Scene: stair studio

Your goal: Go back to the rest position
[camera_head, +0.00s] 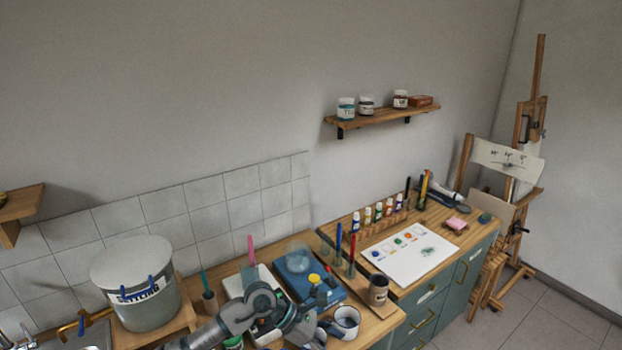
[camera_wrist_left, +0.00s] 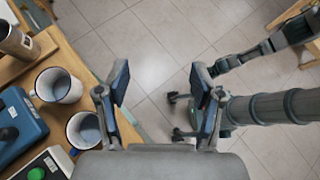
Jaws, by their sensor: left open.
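My left arm comes in from the lower left of the head view, and its gripper (camera_head: 312,318) is over the front of the wooden counter (camera_head: 213,317). In the left wrist view the left gripper (camera_wrist_left: 158,84) has its two fingers wide apart, with nothing between them but floor tiles farther below. One white mug (camera_head: 347,322) shows beside the gripper in the head view.
A blue scale-like device (camera_head: 298,266), a brown can (camera_head: 378,291) and brush holders crowd the counter near the gripper. A large grey pot (camera_head: 148,305) stands at the left. A paint sheet (camera_head: 410,256) lies at the right.

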